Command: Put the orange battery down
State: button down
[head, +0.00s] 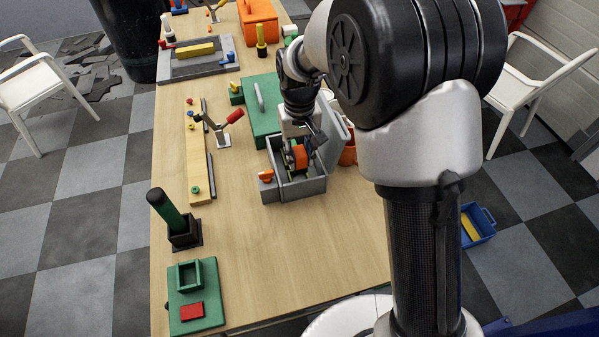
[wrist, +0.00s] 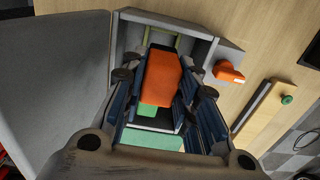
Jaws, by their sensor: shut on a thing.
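The orange battery (head: 301,158) is held between the fingers of my gripper (head: 299,148), over the grey box. In the wrist view the battery (wrist: 163,78) sits between the two blue-padded fingers of my gripper (wrist: 165,84). The grey box (head: 305,188) stands open on the table, its lid swung to the right in the head view. In the wrist view the box (wrist: 205,45) surrounds the battery, with green and dark parts showing inside. I cannot tell whether the battery touches the box floor.
An orange knob (head: 266,176) sticks out on the box's left side. A green case (head: 262,118) stands behind the box. A wooden strip (head: 196,150) and a green post in a dark base (head: 167,213) are to the left. The table in front of the box is clear.

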aim_at(299, 169)
jog(key=shift+f+b, duration=0.75)
jog(key=shift+f, duration=2.6)
jog(key=shift+f, duration=0.15)
jog(key=c, duration=1.2)
grip_release()
jog(key=shift+c, duration=0.2)
